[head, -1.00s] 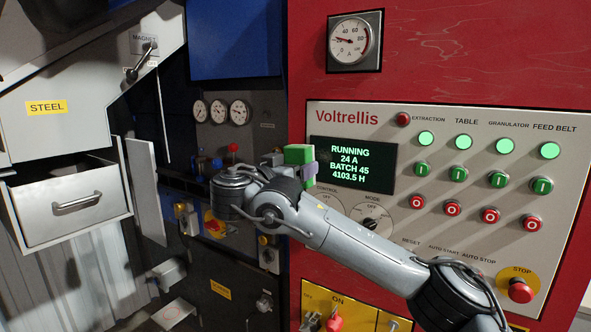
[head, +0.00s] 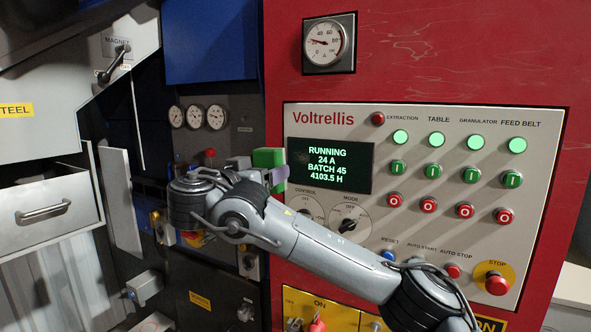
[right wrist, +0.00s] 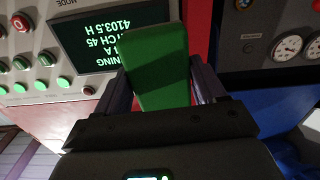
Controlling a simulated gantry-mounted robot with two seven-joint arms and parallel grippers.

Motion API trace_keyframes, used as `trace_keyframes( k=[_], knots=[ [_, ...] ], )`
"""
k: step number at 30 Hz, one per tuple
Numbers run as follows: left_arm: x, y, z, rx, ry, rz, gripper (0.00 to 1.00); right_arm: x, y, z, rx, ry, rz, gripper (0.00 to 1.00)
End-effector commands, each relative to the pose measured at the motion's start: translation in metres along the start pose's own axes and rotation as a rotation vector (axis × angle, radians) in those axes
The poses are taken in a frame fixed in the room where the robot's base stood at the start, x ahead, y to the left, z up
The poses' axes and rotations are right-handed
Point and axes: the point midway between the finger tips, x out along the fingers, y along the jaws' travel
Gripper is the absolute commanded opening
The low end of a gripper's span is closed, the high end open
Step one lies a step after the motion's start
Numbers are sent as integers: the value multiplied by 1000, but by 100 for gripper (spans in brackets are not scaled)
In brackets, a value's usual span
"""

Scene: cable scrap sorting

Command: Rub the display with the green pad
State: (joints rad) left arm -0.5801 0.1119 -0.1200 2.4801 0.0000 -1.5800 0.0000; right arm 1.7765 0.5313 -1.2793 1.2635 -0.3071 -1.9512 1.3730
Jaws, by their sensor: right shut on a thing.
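The display (head: 330,165) is a dark screen with green text, "RUNNING 24 A BATCH 45 4103.5 H", on the pale control panel. My right gripper (head: 277,172) is shut on the green pad (head: 268,157), just left of the display in the head view. In the right wrist view the green pad (right wrist: 157,68) sits between the two fingers, and the display (right wrist: 100,40) shows upside down behind it, partly covered. I cannot tell whether the pad touches the panel. My left gripper is not in view.
Green and red buttons (head: 432,171) and a yellow-backed STOP button (head: 497,284) are right of the display. Selector knobs (head: 347,226) sit below it. A gauge (head: 328,42) is above. A grey drawer (head: 42,212) stands at the left, with small dials (head: 196,117) behind.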

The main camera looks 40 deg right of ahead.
Motion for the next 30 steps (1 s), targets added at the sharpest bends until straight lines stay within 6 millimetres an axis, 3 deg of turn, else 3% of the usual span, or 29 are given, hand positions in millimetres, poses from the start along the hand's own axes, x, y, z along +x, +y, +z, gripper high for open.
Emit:
trace_keyframes(
  k=[8,30],
  knots=[
    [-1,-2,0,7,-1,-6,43,7,0,-2,1,0,0,46],
    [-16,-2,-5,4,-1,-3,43,66,1,-16,1,-1,0,46]
  ],
)
